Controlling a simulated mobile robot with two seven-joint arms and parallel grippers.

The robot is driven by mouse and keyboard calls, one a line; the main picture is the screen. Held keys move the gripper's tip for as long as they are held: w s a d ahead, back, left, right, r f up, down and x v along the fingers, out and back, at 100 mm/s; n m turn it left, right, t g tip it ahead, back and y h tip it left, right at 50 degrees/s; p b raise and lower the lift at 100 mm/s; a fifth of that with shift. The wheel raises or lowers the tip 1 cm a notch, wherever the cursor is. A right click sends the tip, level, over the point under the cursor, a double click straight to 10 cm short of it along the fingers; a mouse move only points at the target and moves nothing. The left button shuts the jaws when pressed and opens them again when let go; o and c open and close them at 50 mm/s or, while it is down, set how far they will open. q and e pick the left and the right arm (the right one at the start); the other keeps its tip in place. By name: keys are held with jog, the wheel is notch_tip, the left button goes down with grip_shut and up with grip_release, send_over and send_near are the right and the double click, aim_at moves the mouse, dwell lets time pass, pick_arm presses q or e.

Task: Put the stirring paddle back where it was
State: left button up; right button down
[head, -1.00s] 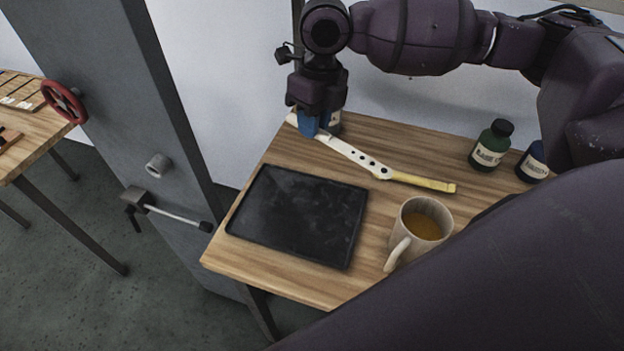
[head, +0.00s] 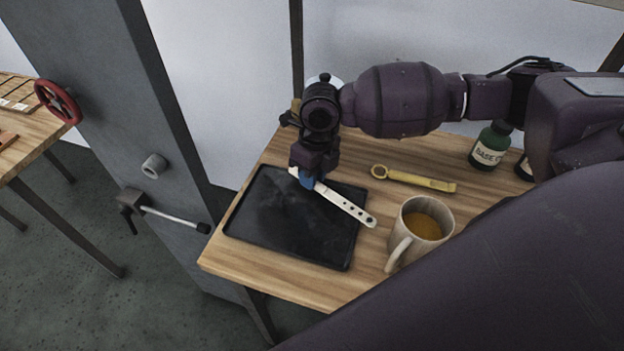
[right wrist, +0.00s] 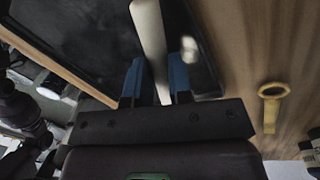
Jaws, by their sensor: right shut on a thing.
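The stirring paddle (head: 348,206) is a flat white strip with a row of dark holes. My right gripper (head: 308,181) is shut on it near its upper left end. The paddle slants over the far right part of the black tray (head: 262,240), its holed end reaching past the tray's right edge. I cannot tell if it touches the tray. In the right wrist view the paddle (right wrist: 150,38) stands between the blue fingertips of the gripper (right wrist: 156,78). My left gripper is not in view.
A mug (head: 405,235) of amber liquid stands right of the tray. A yellow wrench (head: 415,179) lies behind it; it also shows in the right wrist view (right wrist: 271,106). A green bottle (head: 490,147) stands at the back right. A grey post (head: 130,110) is at the left.

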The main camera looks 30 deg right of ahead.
jog(key=shift+f, duration=0.8)
jog(key=shift+f, duration=0.35)
jog(key=c, duration=1)
grip_release()
jog(key=shift+c, duration=0.2)
jog(key=shift+r, duration=0.15)
notch_tip(320, 180, up, 12)
jog(key=d, duration=0.1)
jog(key=shift+w+d+r, duration=0.15)
jog(key=shift+w+d, duration=0.1)
jog(key=shift+d, duration=0.05)
jog(key=shift+s, duration=0.1)
